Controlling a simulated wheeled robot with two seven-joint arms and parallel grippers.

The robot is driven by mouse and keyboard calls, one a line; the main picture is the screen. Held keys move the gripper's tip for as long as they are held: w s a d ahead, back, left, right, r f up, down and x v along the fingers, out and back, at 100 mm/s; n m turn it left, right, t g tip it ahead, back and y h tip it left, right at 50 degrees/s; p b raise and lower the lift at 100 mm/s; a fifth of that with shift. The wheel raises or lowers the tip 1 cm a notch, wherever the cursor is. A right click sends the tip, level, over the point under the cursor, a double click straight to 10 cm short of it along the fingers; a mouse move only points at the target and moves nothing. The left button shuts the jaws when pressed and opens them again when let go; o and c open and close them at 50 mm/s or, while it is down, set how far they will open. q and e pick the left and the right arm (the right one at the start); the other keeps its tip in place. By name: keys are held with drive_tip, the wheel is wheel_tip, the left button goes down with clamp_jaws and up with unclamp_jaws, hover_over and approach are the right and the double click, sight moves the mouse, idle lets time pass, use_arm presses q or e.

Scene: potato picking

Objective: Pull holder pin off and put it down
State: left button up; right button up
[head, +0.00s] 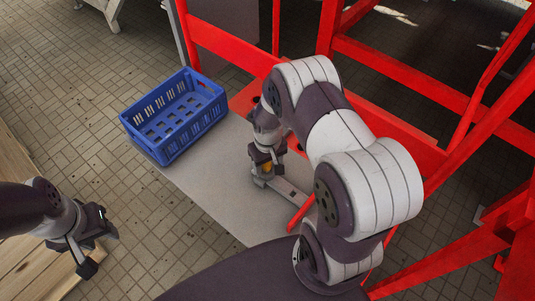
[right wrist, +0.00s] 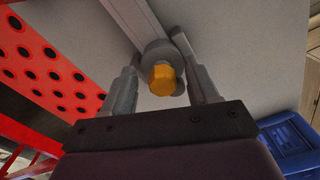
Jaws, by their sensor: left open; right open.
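The holder pin (right wrist: 161,82) shows an orange, faceted end with a round grey collar behind it, next to a long grey metal bar (right wrist: 137,18) in the right wrist view. In the head view the orange pin (head: 266,168) is small and partly hidden by my right gripper (head: 265,162). My right gripper (right wrist: 160,58) is open, with one finger on each side of the pin and collar. Whether the fingers touch it I cannot tell. My left gripper (head: 98,250) is open and empty, far to the left, away from the pin.
A blue crate (head: 172,147) stands on the left end of the grey platform (head: 205,185) and looks empty. Red frame beams (head: 395,65) rise behind and to the right. A perforated red panel (right wrist: 45,65) is left in the wrist view. Wooden boards (head: 35,270) lie at lower left.

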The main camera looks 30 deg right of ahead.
sight(267, 164)
drive_tip(key=shift+a, duration=0.2)
clamp_jaws()
drive_tip(key=shift+r+p, duration=2.6)
drive_tip(key=shift+r, duration=0.15)
drive_tip(key=shift+r, duration=0.1)
drive_tip(key=shift+r+p, duration=1.4)
drive_tip(key=shift+p, duration=0.05)
drive_tip(key=shift+r, duration=0.1)
drive_tip(key=shift+r+p, duration=1.4)
drive_tip(key=shift+r, duration=0.1)
